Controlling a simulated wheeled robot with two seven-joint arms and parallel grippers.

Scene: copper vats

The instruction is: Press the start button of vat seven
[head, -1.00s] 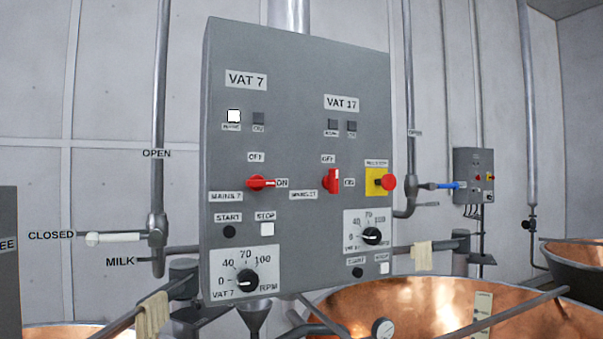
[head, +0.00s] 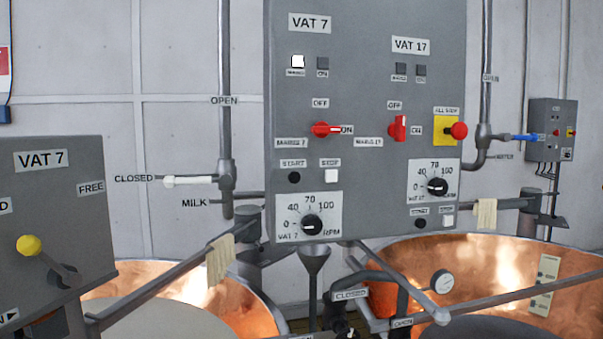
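The grey control panel (head: 365,100) hangs in the middle of the head view. Its left half is labelled VAT 7 (head: 309,23). The vat seven start button (head: 294,178) is a round black button under a START label. A white square stop button (head: 331,176) sits just right of it. Above them the red vat seven mains switch (head: 325,130) lies horizontal, pointing at ON. The left one of two small lamps (head: 298,61) under the VAT 7 label is white; the other is dark. Neither of my grippers is in view.
The VAT 17 half has its own start button (head: 421,224) and a red mushroom button (head: 459,131) on yellow. A grey VAT 7 box (head: 60,220) with a yellow-knobbed lever stands at left. Copper vats (head: 190,290) (head: 480,260), pipes and bars lie below the panel.

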